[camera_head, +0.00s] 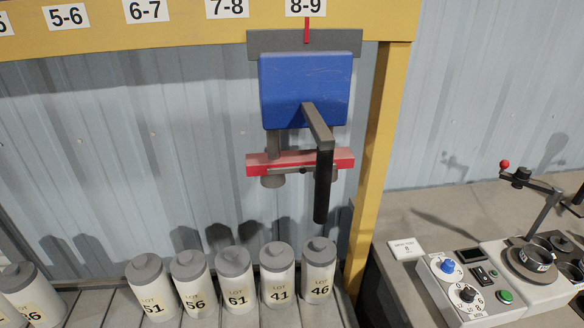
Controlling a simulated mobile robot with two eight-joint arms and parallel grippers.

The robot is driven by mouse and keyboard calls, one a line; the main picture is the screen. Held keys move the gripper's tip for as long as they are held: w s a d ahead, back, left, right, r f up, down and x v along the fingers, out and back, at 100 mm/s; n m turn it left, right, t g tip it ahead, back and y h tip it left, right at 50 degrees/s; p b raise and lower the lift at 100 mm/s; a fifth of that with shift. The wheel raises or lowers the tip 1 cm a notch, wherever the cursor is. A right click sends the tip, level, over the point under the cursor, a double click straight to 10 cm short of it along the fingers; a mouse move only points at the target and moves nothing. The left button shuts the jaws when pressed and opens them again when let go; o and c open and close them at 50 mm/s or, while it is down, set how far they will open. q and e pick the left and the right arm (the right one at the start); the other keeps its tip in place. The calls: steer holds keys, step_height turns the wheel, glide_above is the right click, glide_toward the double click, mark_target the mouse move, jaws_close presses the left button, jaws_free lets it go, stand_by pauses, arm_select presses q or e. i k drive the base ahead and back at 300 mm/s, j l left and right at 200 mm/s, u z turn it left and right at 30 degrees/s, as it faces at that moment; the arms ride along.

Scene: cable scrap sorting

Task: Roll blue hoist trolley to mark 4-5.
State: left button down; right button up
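The blue hoist trolley (290,85) hangs from the yellow overhead beam (200,30) near its right end. Its red pointer (307,30) stands at the 8-9 mark (306,7). A grey arm with a black handle (322,187) sticks out from its front and points down. A red bar (262,166) with grey parts hangs below the blue body. The 5-6 mark (65,17) is near the upper left. A mark at the left edge is cut off, and no 4-5 mark can be read. Neither gripper is in view.
Several white lot canisters with grey lids, such as the one marked 46 (319,275), stand in a row below the trolley. A yellow post (376,150) is close on its right. A control panel (465,290) and a small device (530,262) sit on the bench at right.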

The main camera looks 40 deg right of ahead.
mark_target(305, 75)
steer(key=z, duration=0.9)
